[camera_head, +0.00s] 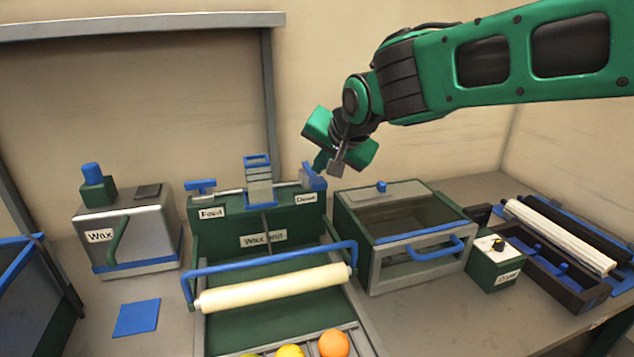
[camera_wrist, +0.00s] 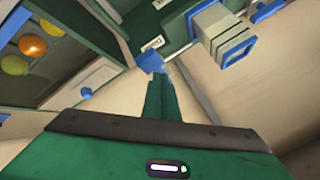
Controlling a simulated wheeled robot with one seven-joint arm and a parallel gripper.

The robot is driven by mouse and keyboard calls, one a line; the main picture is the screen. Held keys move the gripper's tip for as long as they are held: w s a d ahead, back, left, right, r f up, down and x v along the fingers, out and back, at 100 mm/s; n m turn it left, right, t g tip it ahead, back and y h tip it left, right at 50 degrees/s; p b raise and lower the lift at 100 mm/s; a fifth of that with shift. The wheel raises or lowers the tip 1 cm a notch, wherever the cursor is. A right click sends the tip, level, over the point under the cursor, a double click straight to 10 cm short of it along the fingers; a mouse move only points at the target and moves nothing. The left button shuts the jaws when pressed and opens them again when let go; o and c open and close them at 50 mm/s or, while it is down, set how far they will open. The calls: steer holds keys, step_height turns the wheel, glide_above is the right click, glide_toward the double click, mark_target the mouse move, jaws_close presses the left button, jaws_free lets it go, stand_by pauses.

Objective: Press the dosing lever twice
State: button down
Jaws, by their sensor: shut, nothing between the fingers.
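The dosing lever (camera_head: 315,180) is a blue tab at the right end of the top of the green wax unit (camera_head: 258,222), above a label that seems to read "Dose". It also shows in the wrist view as a blue block (camera_wrist: 149,60). My gripper (camera_head: 320,165) is shut and empty, pointing down just above the lever. In the wrist view its closed green fingers (camera_wrist: 159,84) end right at the blue block and overlap its lower edge. I cannot tell whether they touch it.
A blue feed lever (camera_head: 200,185) and a slatted blue-and-grey stack (camera_head: 258,182) stand left on the same unit. A cream roller (camera_head: 275,288) and several fruits (camera_head: 334,343) lie in front. A lidded box (camera_head: 385,196) stands close on the right, a wax container (camera_head: 135,235) at left.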

mark_target(318, 181)
steer(key=shift+f, duration=0.2)
steer(key=shift+f, duration=0.2)
steer(key=shift+s+f, duration=0.1)
steer(key=shift+f, duration=1.3)
stand_by(2.0)
stand_by(0.5)
steer(key=shift+r, duration=1.85)
steer(key=shift+r, duration=2.5)
